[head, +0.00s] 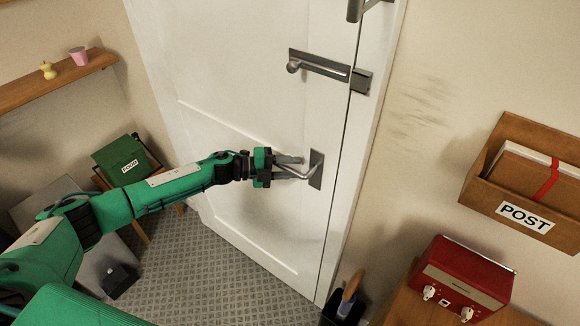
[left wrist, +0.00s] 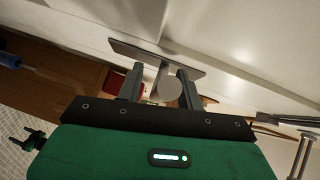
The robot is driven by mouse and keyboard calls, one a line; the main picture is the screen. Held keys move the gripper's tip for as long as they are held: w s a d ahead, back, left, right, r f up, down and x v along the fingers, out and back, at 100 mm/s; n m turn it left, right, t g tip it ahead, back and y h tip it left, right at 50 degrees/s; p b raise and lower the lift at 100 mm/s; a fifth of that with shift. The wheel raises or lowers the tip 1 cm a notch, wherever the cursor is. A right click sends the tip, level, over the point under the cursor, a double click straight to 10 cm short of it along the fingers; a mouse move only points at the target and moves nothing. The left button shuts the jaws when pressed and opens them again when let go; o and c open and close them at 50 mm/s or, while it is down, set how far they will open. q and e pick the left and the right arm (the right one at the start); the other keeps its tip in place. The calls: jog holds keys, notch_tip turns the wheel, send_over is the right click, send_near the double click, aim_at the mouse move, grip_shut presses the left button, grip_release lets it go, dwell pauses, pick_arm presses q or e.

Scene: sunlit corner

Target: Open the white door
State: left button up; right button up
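The white door (head: 240,90) stands shut in its frame in the head view. Its grey lever handle (head: 294,172) sits on a plate (head: 316,168) near the right edge; the lever points left. Above it is a grey slide bolt (head: 318,66) with its knob at the left end; a keeper (head: 361,81) is on the frame side. I cannot tell whether the bar enters the keeper. My left gripper (head: 292,167) is at the lever. In the left wrist view its fingers (left wrist: 160,86) stand apart on either side of the lever (left wrist: 167,92), with some gap. My right gripper is out of view.
Right of the door are a wooden POST box (head: 478,180), a red box (head: 462,275) on a wooden top and a dark bin (head: 335,318). A shelf (head: 60,82) and a green box (head: 122,160) are left. Carpeted floor (head: 230,275) lies before the door.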

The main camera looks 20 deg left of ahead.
pick_arm(q)
grip_shut()
jog(key=shift+f+b, duration=0.4)
jog(key=shift+b, duration=0.45)
jog(key=shift+s+d+f+n+t+h+b, duration=0.1)
jog(key=shift+d+f+n+t+h+b, duration=0.15)
jog(key=shift+f+n+t+h+b, duration=1)
jog(key=shift+s+d+r+n+g+h+b, duration=0.2)
jog(key=shift+n+b, duration=0.55)
jog(key=shift+b, duration=1.5)
jog(key=shift+w+d+f+n+t+h+b, duration=0.2)
jog(key=shift+f+n+t+h+b, duration=0.5)
jog(key=shift+b, duration=1.05)
jog(key=shift+s+r+n, duration=0.15)
jog(key=shift+r+n, duration=0.15)
